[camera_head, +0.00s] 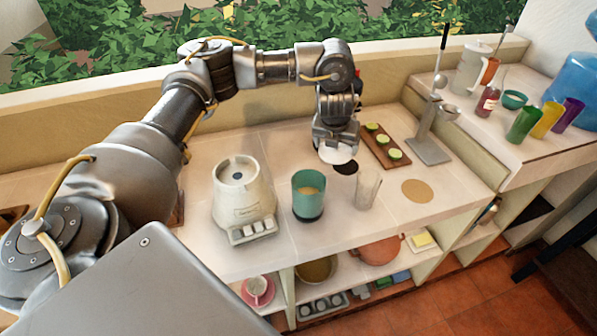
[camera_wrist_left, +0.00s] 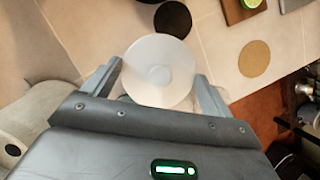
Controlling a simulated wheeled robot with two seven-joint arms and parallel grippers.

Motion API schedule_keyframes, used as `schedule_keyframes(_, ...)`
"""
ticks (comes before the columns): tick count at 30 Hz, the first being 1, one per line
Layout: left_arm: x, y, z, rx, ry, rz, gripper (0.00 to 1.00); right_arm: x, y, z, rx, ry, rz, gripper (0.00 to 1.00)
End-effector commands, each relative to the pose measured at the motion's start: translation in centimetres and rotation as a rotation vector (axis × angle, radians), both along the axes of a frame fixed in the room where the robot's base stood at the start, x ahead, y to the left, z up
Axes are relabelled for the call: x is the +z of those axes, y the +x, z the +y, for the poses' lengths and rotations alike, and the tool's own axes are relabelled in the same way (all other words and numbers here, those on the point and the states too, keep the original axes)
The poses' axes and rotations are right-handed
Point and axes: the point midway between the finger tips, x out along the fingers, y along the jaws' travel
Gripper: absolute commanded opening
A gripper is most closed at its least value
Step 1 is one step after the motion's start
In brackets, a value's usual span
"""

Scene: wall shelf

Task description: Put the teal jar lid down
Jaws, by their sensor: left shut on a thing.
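A white round lid with a small raised centre (camera_wrist_left: 160,68) is between the two fingers of my left gripper (camera_wrist_left: 157,82). The same lid (camera_head: 338,155) shows below the gripper (camera_head: 336,146) in the head view, and the gripper is shut on it. It hangs over the counter, just behind and left of a clear glass (camera_head: 367,190). My right gripper is not in view.
A white blender base or scale (camera_head: 243,199) stands left of the jar. A dark round mat (camera_head: 345,168) lies by the lid, and a cork mat (camera_head: 417,190) lies right of the glass. A wooden board with green slices (camera_head: 384,146) and a metal stand (camera_head: 430,149) are farther back.

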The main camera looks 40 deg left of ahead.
Motion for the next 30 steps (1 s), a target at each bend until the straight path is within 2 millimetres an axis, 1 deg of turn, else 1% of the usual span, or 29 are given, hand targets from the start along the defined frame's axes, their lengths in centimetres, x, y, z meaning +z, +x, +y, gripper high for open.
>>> schedule_keyframes(1, -0.8, 0.0, -0.1, -0.001, -0.001, 0.001, 0.63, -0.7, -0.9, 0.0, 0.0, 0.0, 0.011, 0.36)
schedule_keyframes(4, -0.9, 0.1, -0.2, -0.003, -0.001, 0.0, 0.63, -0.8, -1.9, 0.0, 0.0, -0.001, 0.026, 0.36)
schedule_keyframes(8, -0.9, 0.1, 0.0, -0.001, -0.001, 0.0, 0.63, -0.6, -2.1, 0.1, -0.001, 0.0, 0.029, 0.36)
schedule_keyframes(10, -1.3, -0.1, 0.8, 0.002, -0.001, 0.002, 0.63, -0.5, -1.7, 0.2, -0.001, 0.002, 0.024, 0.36)
schedule_keyframes(14, -2.6, -0.7, 3.5, 0.007, -0.002, 0.005, 0.63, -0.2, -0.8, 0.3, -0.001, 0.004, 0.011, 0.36)
schedule_keyframes(15, -3.1, -0.9, 4.6, 0.009, -0.002, 0.006, 0.63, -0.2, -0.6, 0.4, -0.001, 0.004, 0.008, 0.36)
schedule_keyframes(20, -5.2, -1.7, 8.8, 0.01, -0.001, 0.005, 0.63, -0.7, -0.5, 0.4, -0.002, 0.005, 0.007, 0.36)
schedule_keyframes(21, -6.1, -1.9, 9.6, 0.007, -0.003, 0.005, 0.63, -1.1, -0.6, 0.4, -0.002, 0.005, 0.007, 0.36)
schedule_keyframes(25, -8.6, -2.1, 11.4, 0.006, -0.003, 0.003, 0.63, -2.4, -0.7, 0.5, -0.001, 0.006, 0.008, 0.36)
schedule_keyframes(30, -10.1, -2.3, 13.0, 0.003, -0.001, 0.001, 0.63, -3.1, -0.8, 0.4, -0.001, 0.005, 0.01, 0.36)
